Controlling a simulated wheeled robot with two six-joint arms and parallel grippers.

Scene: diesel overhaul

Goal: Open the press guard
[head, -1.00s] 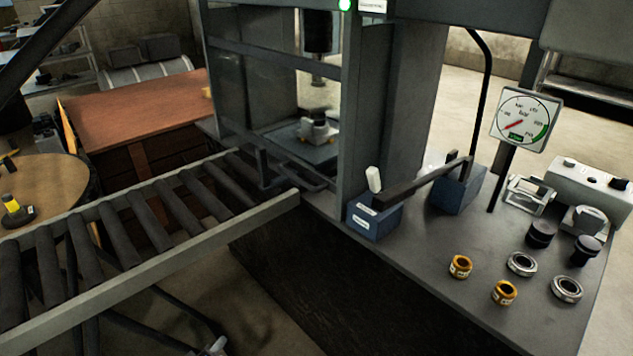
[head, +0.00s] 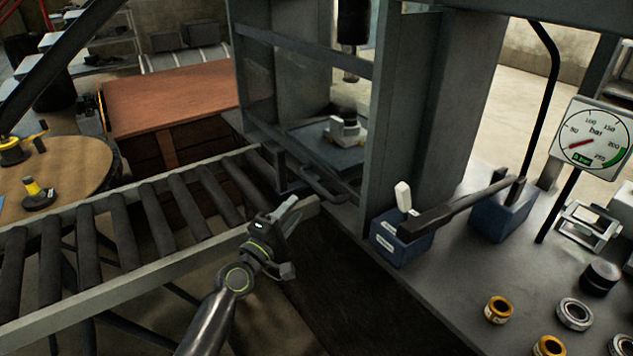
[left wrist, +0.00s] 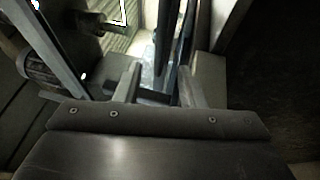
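The press guard (head: 310,52) is a dark-framed see-through panel across the press front in the head view. It looks lowered, and the press bed shows behind it. Its dark bar handle (head: 322,189) sticks out low at the front, near the end of the roller conveyor. My left gripper (head: 292,236) is in front of and below the handle, beside the conveyor's end, and looks apart from it. Its two fingers are spread in the left wrist view (left wrist: 160,86), with nothing clearly held between them. My right gripper is in neither view.
The roller conveyor (head: 150,262) runs from the left up to the press. A press column (head: 400,110) stands right of the guard. Blue blocks (head: 398,247) with a dark lever, a pressure gauge (head: 590,140) and several rings occupy the bench at right.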

